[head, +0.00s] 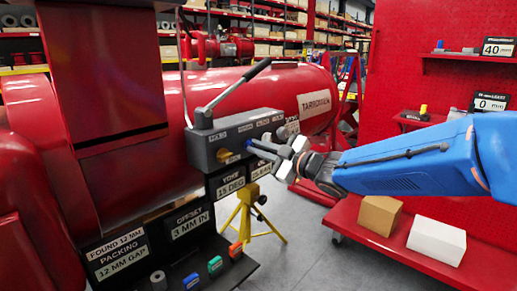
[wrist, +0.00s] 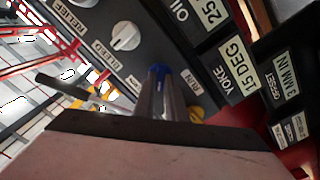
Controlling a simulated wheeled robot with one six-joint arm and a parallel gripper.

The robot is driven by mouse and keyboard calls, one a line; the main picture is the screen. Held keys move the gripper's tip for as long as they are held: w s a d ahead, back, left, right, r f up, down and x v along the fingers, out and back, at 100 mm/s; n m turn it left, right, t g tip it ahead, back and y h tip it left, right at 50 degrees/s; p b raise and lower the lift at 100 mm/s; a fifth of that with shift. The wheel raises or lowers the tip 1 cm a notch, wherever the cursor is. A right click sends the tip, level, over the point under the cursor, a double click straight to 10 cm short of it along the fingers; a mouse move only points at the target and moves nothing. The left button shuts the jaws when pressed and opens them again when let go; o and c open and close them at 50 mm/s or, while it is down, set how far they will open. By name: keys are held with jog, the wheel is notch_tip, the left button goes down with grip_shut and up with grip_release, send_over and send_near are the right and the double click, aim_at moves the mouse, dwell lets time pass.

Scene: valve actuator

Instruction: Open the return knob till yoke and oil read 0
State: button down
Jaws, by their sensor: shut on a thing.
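A dark pump control box (head: 205,137) carries several knobs. My gripper (head: 256,148) reaches in from the right, its fingers shut on a blue knob at the box front. The blue knob (wrist: 159,70) also shows between the fingertips in the wrist view; I take it as the return knob, but its label is mostly hidden. The yoke display (head: 230,188) reads 15 DEG and is clear in the wrist view (wrist: 237,68). The oil display (wrist: 208,12) reads 25, its unit cut off.
A yellow knob (head: 227,157) sits left of the blue one. A white knob (wrist: 124,38) is by the BLEED label. A pump lever (head: 235,90) rises above the box. A yellow tripod (head: 245,222) stands below. Coloured blocks (head: 214,264) lie on a dark shelf.

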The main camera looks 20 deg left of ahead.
jog(key=shift+s+f+n, duration=0.1)
jog(key=shift+n, duration=2)
jog(key=shift+f+n, duration=0.1)
jog(key=shift+n, duration=2)
jog(key=c, duration=1.8)
grip_release()
jog(key=v, duration=1.7)
jog(key=shift+d, duration=0.2)
